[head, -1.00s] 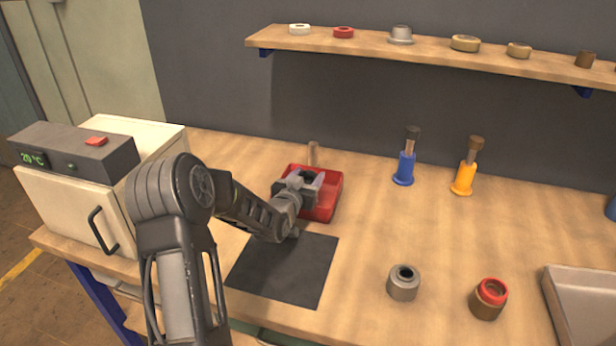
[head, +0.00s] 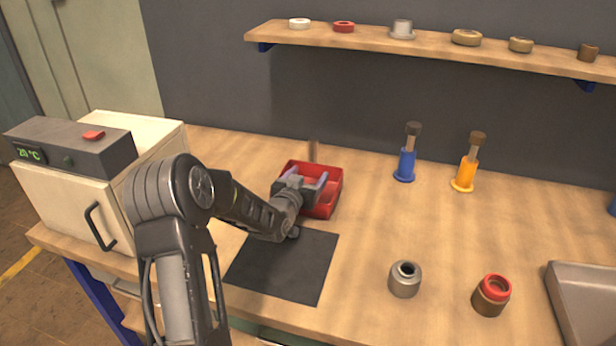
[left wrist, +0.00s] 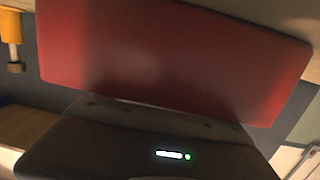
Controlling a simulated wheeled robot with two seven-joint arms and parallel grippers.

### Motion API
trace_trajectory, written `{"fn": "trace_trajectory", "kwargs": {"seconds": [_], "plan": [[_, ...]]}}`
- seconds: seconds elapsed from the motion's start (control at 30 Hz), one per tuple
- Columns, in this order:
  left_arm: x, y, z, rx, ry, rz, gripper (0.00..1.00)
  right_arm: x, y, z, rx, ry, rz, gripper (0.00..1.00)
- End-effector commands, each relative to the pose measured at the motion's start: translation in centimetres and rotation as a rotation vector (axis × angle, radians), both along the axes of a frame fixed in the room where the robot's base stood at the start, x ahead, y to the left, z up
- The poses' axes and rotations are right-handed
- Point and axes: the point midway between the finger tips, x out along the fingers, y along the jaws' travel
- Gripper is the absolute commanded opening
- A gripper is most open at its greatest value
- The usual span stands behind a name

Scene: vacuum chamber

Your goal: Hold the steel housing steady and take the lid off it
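The steel housing, a short grey cylinder (head: 404,281), stands upright on the bench right of the dark mat. A dark round opening shows in its top, and I make out no separate lid on it. My left gripper (head: 303,183) is over the red tray (head: 333,198), well left of the housing. Its two fingers are spread, with nothing visible between them. Part of the tray floor is hidden behind it. In the left wrist view the red tray (left wrist: 170,60) fills much of the picture, close to the gripper body. My right gripper is not in view.
A brown cylinder with a red top (head: 491,295) stands right of the housing, near a grey metal tray (head: 585,305). Blue (head: 405,165) and orange (head: 467,174) handled tools stand behind. A dark mat (head: 284,266) lies below my left arm. A white oven-like box (head: 65,205) is at left.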

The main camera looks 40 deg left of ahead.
Motion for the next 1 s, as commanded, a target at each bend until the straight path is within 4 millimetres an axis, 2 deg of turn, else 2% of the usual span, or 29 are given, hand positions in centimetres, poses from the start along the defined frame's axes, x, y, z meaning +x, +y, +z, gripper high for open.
{"fn": "trace_trajectory", "kwargs": {"seconds": [0.33, 0.57, 0.63, 1.0], "plan": [[0.0, 0.0, 0.2, 0.0, 0.0, 0.0, 0.73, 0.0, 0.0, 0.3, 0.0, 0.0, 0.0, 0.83], [0.0, 0.1, 1.9, -0.001, 0.001, 0.001, 0.73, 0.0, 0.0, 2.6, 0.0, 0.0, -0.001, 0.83], [-1.6, -0.3, 1.3, 0.001, 0.001, 0.001, 0.73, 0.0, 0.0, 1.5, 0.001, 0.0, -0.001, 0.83], [-9.2, -2.6, 2.6, 0.002, -0.001, 0.002, 0.73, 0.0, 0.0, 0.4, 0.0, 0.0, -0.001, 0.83]]}}
